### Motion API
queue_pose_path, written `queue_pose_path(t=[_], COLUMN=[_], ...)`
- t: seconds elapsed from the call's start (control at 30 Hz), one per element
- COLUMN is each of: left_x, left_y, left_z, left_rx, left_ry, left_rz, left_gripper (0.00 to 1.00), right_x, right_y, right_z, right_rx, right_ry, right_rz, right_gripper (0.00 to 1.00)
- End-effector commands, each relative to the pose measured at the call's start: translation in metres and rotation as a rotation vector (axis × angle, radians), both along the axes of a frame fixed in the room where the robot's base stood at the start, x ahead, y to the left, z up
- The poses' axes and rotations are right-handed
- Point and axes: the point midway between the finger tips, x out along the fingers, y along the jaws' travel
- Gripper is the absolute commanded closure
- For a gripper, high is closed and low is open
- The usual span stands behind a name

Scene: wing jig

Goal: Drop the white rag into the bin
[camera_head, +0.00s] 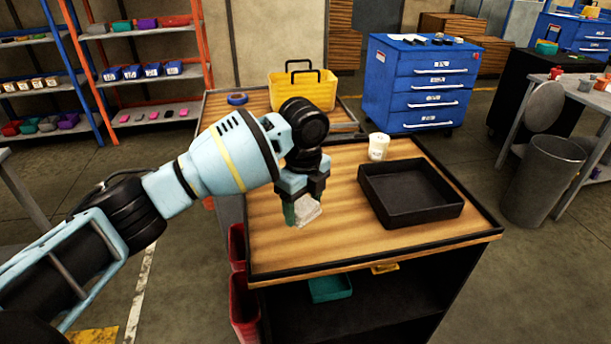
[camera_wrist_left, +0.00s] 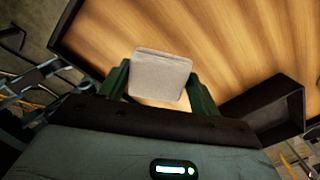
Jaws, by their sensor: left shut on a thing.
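The white rag (camera_head: 308,213) is a small folded pale cloth, held between the green-tipped fingers of my left gripper (camera_head: 301,207). In the left wrist view the rag (camera_wrist_left: 160,72) shows flat and squarish between the two fingers (camera_wrist_left: 159,88). The gripper points down over the left part of the wooden cart top; the height above it is hard to tell. A grey round bin (camera_head: 540,182) stands on the floor right of the cart, with its round lid (camera_head: 541,108) raised behind it. The bin's inside is hidden. My right gripper is out of view.
The wooden cart top (camera_head: 350,235) carries a black tray (camera_head: 410,192) and a white cup (camera_head: 378,147). Red bins (camera_head: 243,298) hang at its left side. A yellow toolbox (camera_head: 304,88) and a blue drawer cabinet (camera_head: 420,84) stand behind. Floor shows between cart and grey bin.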

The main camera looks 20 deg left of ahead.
Motion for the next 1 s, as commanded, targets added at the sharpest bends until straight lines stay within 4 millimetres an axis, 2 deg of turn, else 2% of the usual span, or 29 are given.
queue_pose_path(t=[0.5,1.0], left_x=[-0.065,-0.14], left_y=[-0.058,-0.096], left_z=[-0.008,-0.016], left_rx=[-0.02,-0.039], left_ry=[-0.014,-0.01], left_rz=[0.704,1.362], left_gripper=[0.59,0.59], right_x=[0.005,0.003], right_y=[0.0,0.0], right_z=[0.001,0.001], right_rx=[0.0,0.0], right_ry=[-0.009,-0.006], right_rz=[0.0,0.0], right_gripper=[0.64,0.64])
